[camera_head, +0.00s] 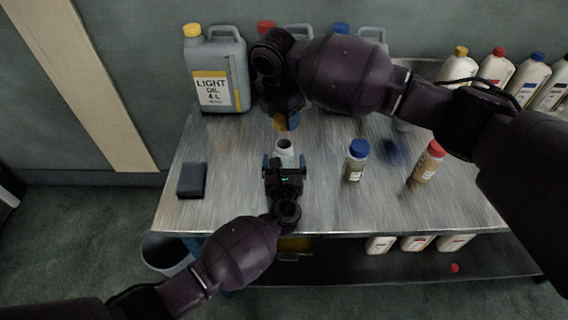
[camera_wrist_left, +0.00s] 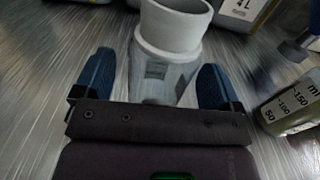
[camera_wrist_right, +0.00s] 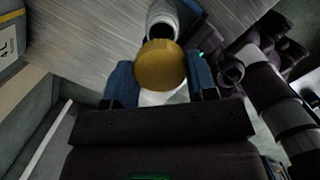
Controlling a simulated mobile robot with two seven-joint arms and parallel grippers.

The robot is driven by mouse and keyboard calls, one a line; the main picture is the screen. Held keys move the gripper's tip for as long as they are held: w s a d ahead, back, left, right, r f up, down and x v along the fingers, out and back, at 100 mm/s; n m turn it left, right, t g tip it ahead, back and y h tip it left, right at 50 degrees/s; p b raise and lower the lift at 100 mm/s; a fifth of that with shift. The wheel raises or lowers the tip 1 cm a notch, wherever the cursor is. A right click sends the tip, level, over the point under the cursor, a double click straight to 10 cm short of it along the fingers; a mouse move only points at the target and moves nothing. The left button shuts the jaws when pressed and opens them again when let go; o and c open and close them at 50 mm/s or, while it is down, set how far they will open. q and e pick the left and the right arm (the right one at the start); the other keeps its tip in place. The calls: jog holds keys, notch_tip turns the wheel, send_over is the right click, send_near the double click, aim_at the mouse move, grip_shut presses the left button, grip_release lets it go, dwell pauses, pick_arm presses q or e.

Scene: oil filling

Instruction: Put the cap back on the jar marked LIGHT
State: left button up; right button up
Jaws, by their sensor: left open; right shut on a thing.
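An uncapped pale jar (camera_head: 285,148) stands upright on the metal table; no LIGHT mark is readable on it. My left gripper (camera_head: 284,163) is open, its fingers on either side of the jar's body, as the left wrist view shows with the jar (camera_wrist_left: 170,55) between them. A yellow cap (camera_wrist_right: 160,65) is in my right gripper (camera_wrist_right: 162,78), shut on it. In the head view the yellow cap (camera_head: 279,124) shows under the right gripper, behind and above the jar, apart from its mouth. A white piece below the cap in the right wrist view is unclear.
A jug marked LIGHT OIL (camera_head: 217,75) stands at the back left. A blue-capped jar (camera_head: 355,160) and a red-capped jar (camera_head: 428,162) stand to the right. A dark block (camera_head: 192,180) lies at the left. Several white bottles (camera_head: 494,70) stand at the back right.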

aim_at(285, 142)
pick_arm(q)
jog(key=shift+w, duration=0.8)
jog(key=c, duration=1.4)
pick_arm(e)
jog(key=shift+f, duration=2.5)
